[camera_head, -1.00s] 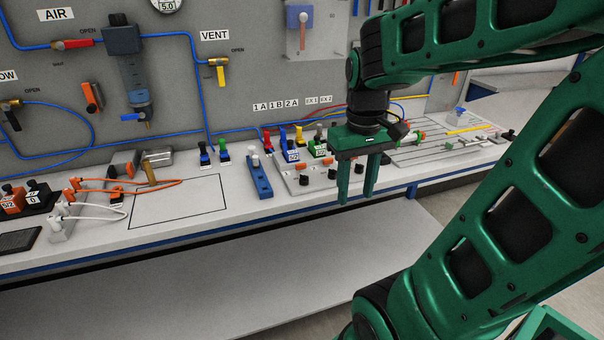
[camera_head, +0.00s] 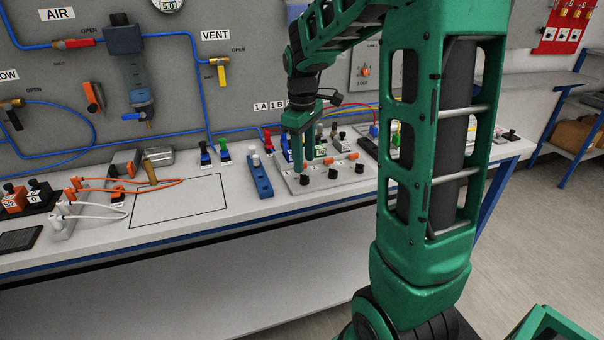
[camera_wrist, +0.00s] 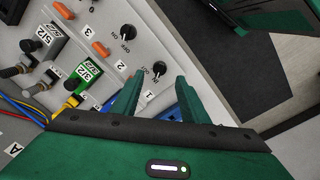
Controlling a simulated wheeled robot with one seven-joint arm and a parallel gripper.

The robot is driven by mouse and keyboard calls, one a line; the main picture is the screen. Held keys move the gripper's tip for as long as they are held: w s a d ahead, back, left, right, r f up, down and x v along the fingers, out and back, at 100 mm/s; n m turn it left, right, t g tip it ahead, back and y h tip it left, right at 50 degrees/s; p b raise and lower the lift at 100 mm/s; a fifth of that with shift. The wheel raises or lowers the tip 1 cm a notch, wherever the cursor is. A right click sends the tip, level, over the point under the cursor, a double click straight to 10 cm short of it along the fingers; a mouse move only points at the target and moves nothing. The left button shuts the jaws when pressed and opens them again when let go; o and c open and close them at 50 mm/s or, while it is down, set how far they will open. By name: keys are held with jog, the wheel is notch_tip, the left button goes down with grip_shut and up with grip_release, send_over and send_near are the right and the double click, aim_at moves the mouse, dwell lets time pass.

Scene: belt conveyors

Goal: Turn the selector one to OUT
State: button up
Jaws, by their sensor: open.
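Selector one is a black knob (camera_wrist: 159,68) on a light grey panel (camera_wrist: 140,52), with IN and OUT marks beside it and a "1" label close by. In the wrist view it shows just beyond and between my fingertips. My gripper (camera_wrist: 157,84) is open, with nothing between its fingers. In the head view my gripper (camera_head: 301,165) points down over the leftmost black knob (camera_head: 304,179) of the panel's front row. I cannot tell which way the knob points or whether the fingers touch it.
A second black knob (camera_wrist: 128,32) with OFF and ON marks sits beside selector one. Orange parts (camera_wrist: 100,48) and valves with a green block (camera_wrist: 86,78) stand behind. A blue block (camera_head: 260,177) is left of the panel. The outlined bench area (camera_head: 178,200) is clear.

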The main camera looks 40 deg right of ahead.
aim_at(303, 179)
jog(key=shift+d+f, duration=0.15)
jog(key=shift+f, duration=2.65)
grip_shut()
jog(key=shift+m, duration=0.3)
jog(key=m, duration=0.5)
jog(key=shift+w, duration=0.1)
jog(key=m, duration=0.6)
jog(key=shift+a+g, duration=0.2)
jog(key=shift+g, duration=0.1)
